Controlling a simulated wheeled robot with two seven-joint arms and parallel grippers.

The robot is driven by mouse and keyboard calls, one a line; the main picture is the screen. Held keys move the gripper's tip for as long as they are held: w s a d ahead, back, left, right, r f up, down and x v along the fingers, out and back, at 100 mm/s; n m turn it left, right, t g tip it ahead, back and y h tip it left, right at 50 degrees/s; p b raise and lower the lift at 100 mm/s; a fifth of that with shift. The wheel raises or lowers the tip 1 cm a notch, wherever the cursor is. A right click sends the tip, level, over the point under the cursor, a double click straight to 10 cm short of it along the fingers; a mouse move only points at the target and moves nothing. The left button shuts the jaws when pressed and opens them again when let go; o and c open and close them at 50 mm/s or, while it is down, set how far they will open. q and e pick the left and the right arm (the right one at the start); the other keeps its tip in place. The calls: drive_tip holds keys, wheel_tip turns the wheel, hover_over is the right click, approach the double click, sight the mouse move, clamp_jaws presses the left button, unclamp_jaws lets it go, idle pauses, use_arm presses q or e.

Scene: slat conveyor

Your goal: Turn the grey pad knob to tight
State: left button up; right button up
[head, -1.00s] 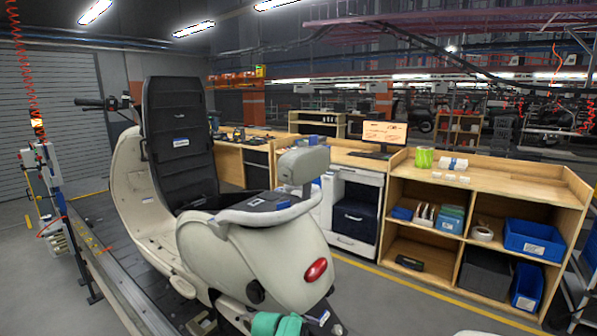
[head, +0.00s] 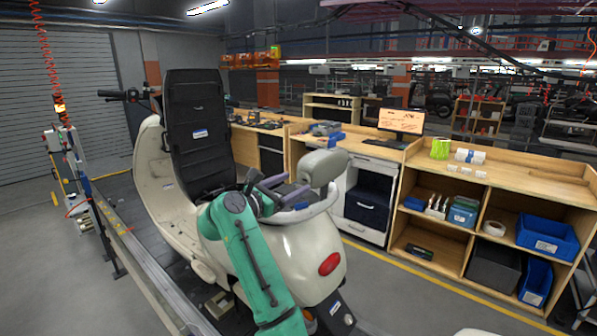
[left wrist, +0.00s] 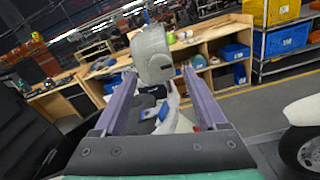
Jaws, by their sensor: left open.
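The grey pad (head: 325,167) stands above the rear of the cream scooter (head: 312,245). It also shows in the left wrist view (left wrist: 152,50), beyond and between my finger tips. I cannot clearly make out its knob in either view. My left gripper (head: 298,182) is open and empty, over the scooter's seat area just left of the pad, its purple-grey fingers pointing towards the pad. In the left wrist view the two fingers (left wrist: 159,73) stand wide apart with nothing between them. My right gripper is out of view.
A wooden bench with a monitor (head: 401,121) and shelves with blue bins (head: 548,236) stand behind and right. A conveyor rail (head: 140,262) runs along the left.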

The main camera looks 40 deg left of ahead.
sight(302, 179)
use_arm(q)
drive_tip(key=w, duration=0.2)
drive_tip(key=shift+w+r+p, duration=0.15)
drive_tip(key=shift+w+p, duration=0.2)
drive_tip(key=shift+w, duration=0.3)
drive_tip(key=shift+s, duration=0.1)
clamp_jaws()
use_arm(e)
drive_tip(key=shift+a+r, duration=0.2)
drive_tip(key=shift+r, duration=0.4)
